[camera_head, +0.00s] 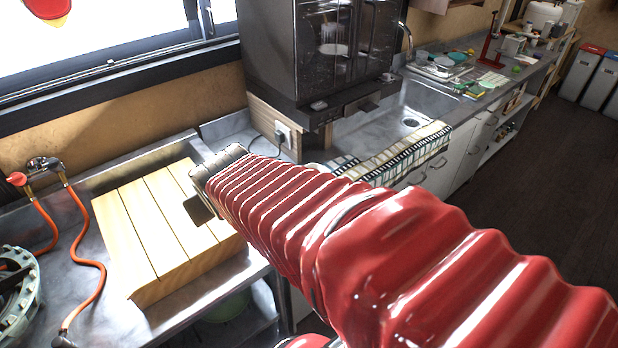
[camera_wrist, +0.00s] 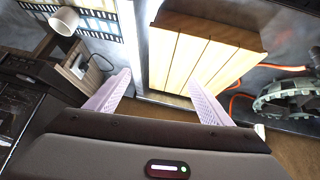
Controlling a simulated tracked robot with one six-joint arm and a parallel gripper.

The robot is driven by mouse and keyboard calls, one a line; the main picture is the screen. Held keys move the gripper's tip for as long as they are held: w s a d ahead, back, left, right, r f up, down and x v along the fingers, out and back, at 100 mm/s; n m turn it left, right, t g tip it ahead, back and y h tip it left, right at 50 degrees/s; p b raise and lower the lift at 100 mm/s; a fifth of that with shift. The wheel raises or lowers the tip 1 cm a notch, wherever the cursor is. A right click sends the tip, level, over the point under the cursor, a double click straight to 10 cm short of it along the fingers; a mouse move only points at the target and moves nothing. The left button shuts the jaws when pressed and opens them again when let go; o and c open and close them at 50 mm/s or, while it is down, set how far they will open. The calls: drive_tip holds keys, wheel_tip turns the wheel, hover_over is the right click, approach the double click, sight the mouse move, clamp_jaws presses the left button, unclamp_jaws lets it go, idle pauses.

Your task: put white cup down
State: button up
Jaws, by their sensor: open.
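A white cup (camera_wrist: 64,21) shows at the upper left of the wrist view, by the black-and-cream patterned cloth (camera_wrist: 88,22). I cannot tell whether it stands on the cloth or beside it. In the head view, a small pale rounded edge (camera_head: 318,167) behind my arm may be the same cup, mostly hidden. My gripper (camera_wrist: 160,80) is open, its two pale fingers wide apart with nothing between them. It is well apart from the cup. In the head view, the end of my arm is over the right edge of a slatted wooden board (camera_head: 150,222).
The board sits on a steel counter (camera_head: 185,314). Orange hoses (camera_head: 88,262) and a pale green rack (camera_head: 22,318) are at the left. A dark appliance (camera_head: 320,50) stands behind my arm. A sink (camera_head: 410,112) and cluttered counter lie right of it.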

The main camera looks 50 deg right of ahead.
drive_tip(key=d+f+m+t+h, duration=0.15)
drive_tip(key=d+f, duration=0.45)
drive_tip(key=d, duration=0.6)
drive_tip(key=d+f+m+t+h, duration=0.15)
drive_tip(key=d+f, duration=0.35)
drive_tip(key=d, duration=0.8)
drive_tip(key=shift+m+t+h, duration=0.5)
drive_tip(key=shift+m+h, duration=0.1)
drive_tip(key=s+d+f, duration=0.4)
drive_tip(key=s, duration=0.1)
drive_tip(key=shift+d+f, duration=0.15)
drive_tip(key=shift+d, duration=0.2)
drive_tip(key=x, duration=0.8)
drive_tip(key=shift+d, duration=0.1)
drive_tip(key=shift+w+d+f, duration=0.1)
drive_tip(key=shift+w, duration=0.1)
